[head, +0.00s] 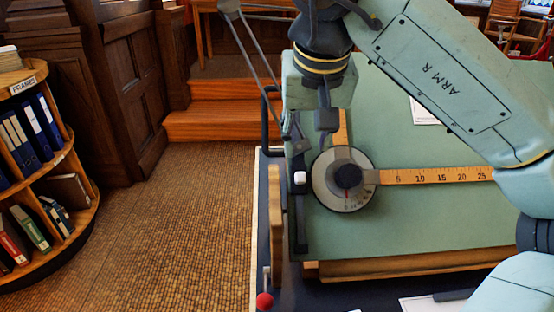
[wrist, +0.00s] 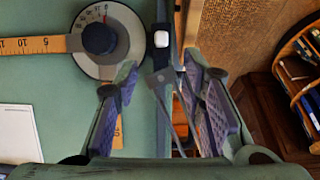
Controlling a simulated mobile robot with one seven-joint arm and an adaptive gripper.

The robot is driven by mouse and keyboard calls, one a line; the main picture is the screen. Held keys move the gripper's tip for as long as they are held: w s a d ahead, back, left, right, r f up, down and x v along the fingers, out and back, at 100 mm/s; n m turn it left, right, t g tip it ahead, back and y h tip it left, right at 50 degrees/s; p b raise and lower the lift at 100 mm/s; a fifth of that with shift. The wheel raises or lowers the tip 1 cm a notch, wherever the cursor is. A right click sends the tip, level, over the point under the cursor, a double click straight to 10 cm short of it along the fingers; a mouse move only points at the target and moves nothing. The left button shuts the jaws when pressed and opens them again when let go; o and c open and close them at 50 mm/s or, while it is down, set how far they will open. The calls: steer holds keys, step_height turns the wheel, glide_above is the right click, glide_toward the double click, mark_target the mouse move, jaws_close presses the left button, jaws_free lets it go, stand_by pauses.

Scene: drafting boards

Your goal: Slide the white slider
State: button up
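My gripper (head: 311,125) is above the board's left side, farther back than the slider. In the wrist view my gripper (wrist: 160,78) has its purple-padded fingers spread apart, with nothing held. I see no contact between the fingers and the slider.
A round dial with a dark knob (head: 348,177) and a wooden ruler (head: 440,175) lies just right of the slider. A red-ended lever (head: 265,301) is at the board's front left. A bookshelf (head: 45,150) stands left; the floor (head: 190,225) between is clear.

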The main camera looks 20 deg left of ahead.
mark_target(300, 172)
steer(key=x, duration=0.5)
steer(key=p+x, duration=0.1)
steer(key=x, duration=0.5)
steer(key=shift+w+a+r, duration=0.1)
steer(key=shift+a, duration=0.1)
jaws_close()
stand_by(0.4)
